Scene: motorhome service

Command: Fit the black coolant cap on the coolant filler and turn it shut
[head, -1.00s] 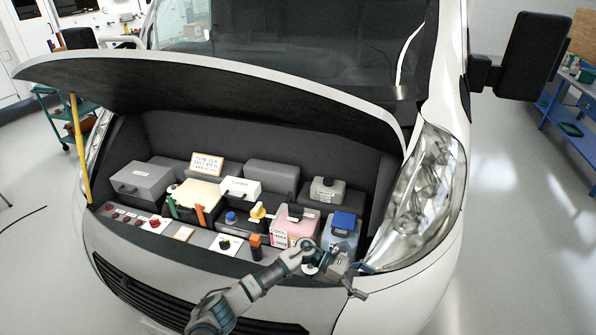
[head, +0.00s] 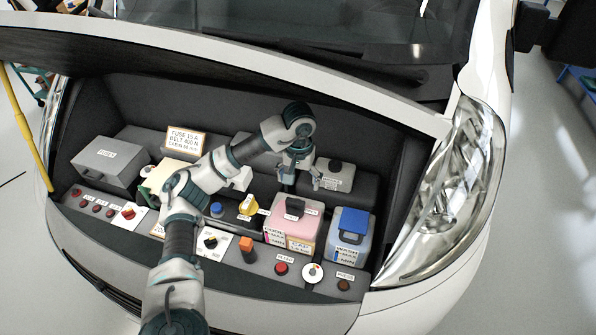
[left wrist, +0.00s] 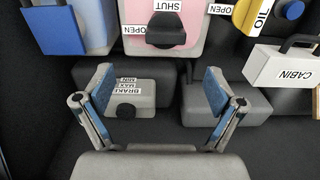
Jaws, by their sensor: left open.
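The pink coolant tank (head: 284,232) stands in the front right of the engine bay. The black coolant cap (head: 295,207) is on its top, over the filler, and hides the filler neck. The cap also shows in the left wrist view (left wrist: 165,32), upside down, with SHUT and OPEN labels beside it. I cannot tell how far it is turned. My left gripper (head: 302,183) is open and empty, behind and above the coolant tank. In the left wrist view its two fingers (left wrist: 158,88) are spread wide, with the cap beyond the fingertips. My right gripper is not in view.
A washer tank with a blue lid (head: 350,225) stands right of the coolant tank. The brake reservoir (head: 335,175) is behind it, close to my gripper. A yellow oil cap (head: 248,206) is to the left. The raised bonnet (head: 230,65) overhangs the bay.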

